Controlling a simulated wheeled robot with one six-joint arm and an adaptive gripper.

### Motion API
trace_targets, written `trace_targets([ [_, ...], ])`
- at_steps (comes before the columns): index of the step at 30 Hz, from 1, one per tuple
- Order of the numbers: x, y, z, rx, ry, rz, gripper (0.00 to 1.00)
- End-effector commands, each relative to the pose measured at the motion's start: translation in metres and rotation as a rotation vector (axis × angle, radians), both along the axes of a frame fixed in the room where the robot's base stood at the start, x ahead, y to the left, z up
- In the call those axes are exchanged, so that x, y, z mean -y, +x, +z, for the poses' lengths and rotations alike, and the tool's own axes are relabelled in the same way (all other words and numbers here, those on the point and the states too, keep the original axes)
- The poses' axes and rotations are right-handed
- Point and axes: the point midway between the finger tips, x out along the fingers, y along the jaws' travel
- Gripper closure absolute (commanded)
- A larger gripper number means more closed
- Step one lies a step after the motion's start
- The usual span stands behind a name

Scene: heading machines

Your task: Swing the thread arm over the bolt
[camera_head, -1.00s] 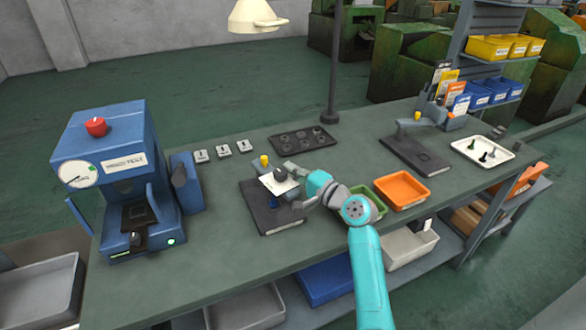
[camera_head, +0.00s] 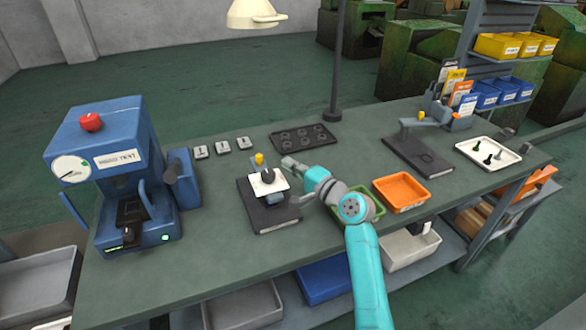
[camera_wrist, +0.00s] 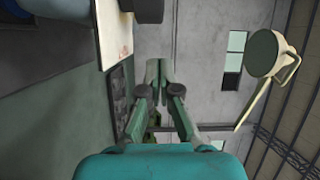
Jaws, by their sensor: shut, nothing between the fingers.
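A dark fixture block (camera_head: 262,219) lies on the bench left of my arm. It bears a yellow knob (camera_head: 259,159) at its back and a small white plate (camera_head: 262,189) with a black round part (camera_head: 268,175) on top. I cannot tell for sure which of these parts is the thread arm, and I cannot make out a bolt under the plate. My gripper (camera_head: 288,163) is just right of the plate, apart from the yellow knob. The wrist view shows its two fingers (camera_wrist: 158,68) together and empty, with the white plate (camera_wrist: 115,35) to their left.
A blue test machine (camera_head: 120,170) stands at the left. A dark tray with round recesses (camera_head: 305,139) lies behind my gripper. Green (camera_head: 376,203) and orange (camera_head: 402,192) bins are on the right, with a second fixture (camera_head: 418,158) and a white tray of bolts (camera_head: 488,152) beyond.

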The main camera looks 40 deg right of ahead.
Motion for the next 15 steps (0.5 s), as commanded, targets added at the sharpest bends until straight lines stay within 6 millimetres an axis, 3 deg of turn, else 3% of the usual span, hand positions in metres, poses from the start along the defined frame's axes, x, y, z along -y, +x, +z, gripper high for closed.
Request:
trace_targets([
  [15, -0.01, -0.082, -0.002, 0.001, -0.001, -0.005, 1.0],
])
